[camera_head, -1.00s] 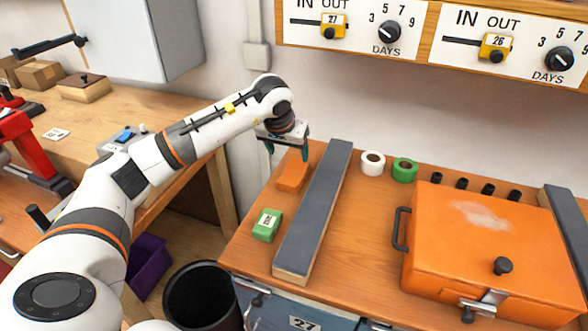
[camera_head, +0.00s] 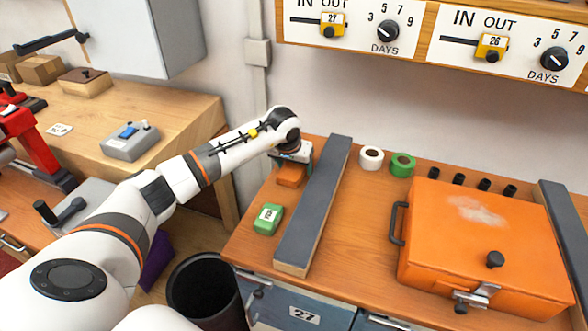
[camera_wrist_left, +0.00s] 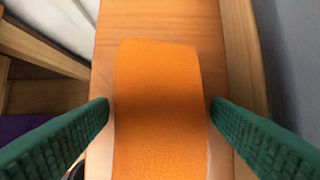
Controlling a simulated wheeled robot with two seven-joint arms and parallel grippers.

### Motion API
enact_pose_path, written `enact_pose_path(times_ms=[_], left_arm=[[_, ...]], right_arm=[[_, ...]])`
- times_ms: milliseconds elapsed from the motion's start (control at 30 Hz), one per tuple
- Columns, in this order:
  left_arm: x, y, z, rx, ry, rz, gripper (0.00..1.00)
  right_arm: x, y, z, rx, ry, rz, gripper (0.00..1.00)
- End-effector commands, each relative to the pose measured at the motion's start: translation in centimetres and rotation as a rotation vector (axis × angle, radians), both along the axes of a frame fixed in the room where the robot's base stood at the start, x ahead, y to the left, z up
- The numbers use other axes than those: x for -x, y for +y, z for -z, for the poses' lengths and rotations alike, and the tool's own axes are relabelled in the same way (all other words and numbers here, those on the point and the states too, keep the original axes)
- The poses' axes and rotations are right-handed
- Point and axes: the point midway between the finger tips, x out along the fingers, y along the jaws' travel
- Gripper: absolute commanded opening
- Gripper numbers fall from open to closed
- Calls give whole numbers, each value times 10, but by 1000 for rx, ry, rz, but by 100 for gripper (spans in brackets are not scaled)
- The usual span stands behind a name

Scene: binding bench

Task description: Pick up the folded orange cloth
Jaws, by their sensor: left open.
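The folded orange cloth (camera_head: 291,176) lies on the bench top at the left of the long grey-topped bar. My left gripper (camera_head: 292,163) is over the cloth from above and hides part of it in the head view. In the left wrist view the cloth (camera_wrist_left: 158,110) runs lengthwise between the two green fingers of my left gripper (camera_wrist_left: 160,112). The fingers are open, one on each side of the cloth, with a narrow gap at each side. My right gripper is not in view.
The long grey-topped bar (camera_head: 314,205) stands close to the right of the cloth. A green box (camera_head: 268,219) lies in front of it. Tape rolls (camera_head: 402,164) and an orange case (camera_head: 480,240) are further right. A black bin (camera_head: 207,291) stands below the bench's left edge.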

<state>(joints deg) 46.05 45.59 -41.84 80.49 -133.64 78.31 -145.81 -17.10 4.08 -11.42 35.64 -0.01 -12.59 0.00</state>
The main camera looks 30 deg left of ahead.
Motion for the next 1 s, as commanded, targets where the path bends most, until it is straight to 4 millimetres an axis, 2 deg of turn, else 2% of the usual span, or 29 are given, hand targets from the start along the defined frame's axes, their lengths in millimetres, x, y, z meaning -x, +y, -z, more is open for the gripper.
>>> enact_pose_path(times_ms=[33,200,233,467,567,900,1000], left_arm=[[0,0,0,0,0,0,69],[0,0,0,0,0,0,42],[0,0,0,0,0,0,39],[0,0,-2,0,-1,0,39],[-1,0,-10,-1,-5,0,39],[-1,1,-76,-1,-6,0,39],[-1,0,-90,0,-4,-1,39]], right_arm=[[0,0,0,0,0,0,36],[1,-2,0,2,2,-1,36],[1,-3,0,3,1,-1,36],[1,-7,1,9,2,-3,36],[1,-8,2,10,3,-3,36],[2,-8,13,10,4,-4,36],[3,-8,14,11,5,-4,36]])
